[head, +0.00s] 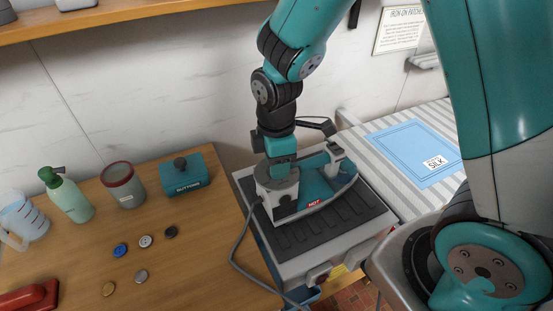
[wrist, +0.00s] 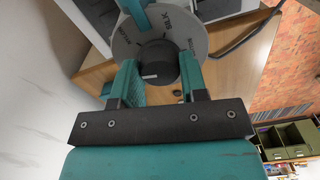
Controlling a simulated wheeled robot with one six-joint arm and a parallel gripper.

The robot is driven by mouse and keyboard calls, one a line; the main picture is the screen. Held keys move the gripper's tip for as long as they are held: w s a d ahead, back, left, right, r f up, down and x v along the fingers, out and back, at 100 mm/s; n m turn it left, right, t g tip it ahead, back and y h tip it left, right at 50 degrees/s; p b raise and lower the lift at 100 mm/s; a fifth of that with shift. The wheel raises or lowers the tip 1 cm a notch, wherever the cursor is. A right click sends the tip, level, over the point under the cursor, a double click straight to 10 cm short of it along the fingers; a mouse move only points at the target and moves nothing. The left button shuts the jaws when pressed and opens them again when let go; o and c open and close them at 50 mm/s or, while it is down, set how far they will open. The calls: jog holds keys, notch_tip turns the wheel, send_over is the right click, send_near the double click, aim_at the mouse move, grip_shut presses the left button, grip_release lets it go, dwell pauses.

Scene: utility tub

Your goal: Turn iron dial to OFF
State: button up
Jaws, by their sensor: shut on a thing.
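The iron (head: 322,187) is teal and grey, with a red HOT label on its side, and stands on a dark ribbed rest (head: 305,232). My gripper (wrist: 159,74) is shut on the knob, one finger on each side. In the head view my gripper (head: 281,172) comes down from above and hides the knob.
A striped ironing board (head: 385,135) with a blue cloth (head: 405,152) tagged SILK lies right of the iron. A teal BUTTONS box (head: 182,178), a tin (head: 123,187), a bottle (head: 68,197) and several loose buttons are on the wooden table. A grey cord (head: 233,249) trails from the iron.

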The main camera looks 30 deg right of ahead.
jog(key=shift+n, duration=1.1)
jog(key=o, duration=0.9)
jog(key=shift+o, duration=0.2)
notch_tip(320, 180, up, 18)
jog(key=b, duration=0.1)
jog(key=shift+f, duration=0.25)
jog(key=s+a+m+y, duration=0.2)
jog(key=s+m, duration=0.3)
jog(key=s, duration=0.3)
jog(key=s+a+f+m+y, duration=0.1)
jog(key=s+a+m+y, duration=0.1)
jog(key=s+m, duration=0.4)
jog(key=shift+s+a+f, duration=0.3)
jog(key=shift+s, duration=0.75)
